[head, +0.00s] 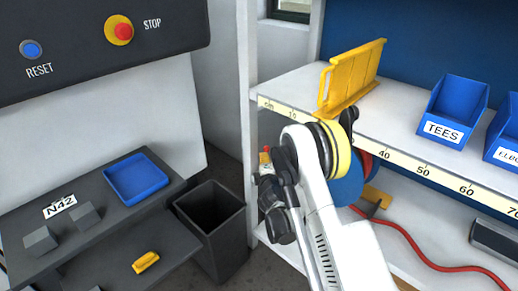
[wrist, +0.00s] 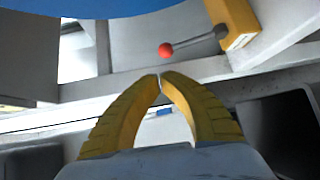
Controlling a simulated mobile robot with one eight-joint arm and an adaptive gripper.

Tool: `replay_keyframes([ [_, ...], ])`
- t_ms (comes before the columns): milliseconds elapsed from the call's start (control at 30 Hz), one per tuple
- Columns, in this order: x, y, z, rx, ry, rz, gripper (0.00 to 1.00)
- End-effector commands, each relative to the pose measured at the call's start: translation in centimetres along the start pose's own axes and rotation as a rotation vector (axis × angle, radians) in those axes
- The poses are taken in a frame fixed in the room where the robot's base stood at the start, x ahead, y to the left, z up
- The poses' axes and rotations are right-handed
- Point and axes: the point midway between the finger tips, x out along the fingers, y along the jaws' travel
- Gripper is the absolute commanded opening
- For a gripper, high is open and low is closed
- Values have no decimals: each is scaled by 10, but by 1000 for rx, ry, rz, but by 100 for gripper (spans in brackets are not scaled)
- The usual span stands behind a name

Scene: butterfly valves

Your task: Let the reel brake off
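In the wrist view my gripper (wrist: 159,77) has its two yellow fingers brought together at the tips, with nothing between them. A lever with a red ball knob (wrist: 166,50) and a grey rod (wrist: 200,39) runs to a yellow block (wrist: 240,22) at upper right. The knob appears just above the fingertips, apart from them in the picture. A blue surface (wrist: 130,8) crosses the top. In the head view a blue reel (head: 350,187) with a red hose (head: 415,248) is partly hidden behind my arm. My fingers and the lever cannot be made out there.
A white shelf with a centimetre scale (head: 425,171) carries a yellow rack (head: 350,78) and blue bins, one marked TEES (head: 453,110). A dark waste bin (head: 212,215) stands left of my arm. A dark bench with a blue tray (head: 137,179) is further left.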

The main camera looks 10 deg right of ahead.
Motion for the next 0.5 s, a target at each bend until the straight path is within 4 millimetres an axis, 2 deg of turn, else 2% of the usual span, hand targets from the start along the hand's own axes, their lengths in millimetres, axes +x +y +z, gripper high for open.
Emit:
replay_keyframes([
  [133,1,-13,-5,-41,12,16,0],
  [500,1,-15,-5,-46,14,18,0],
])
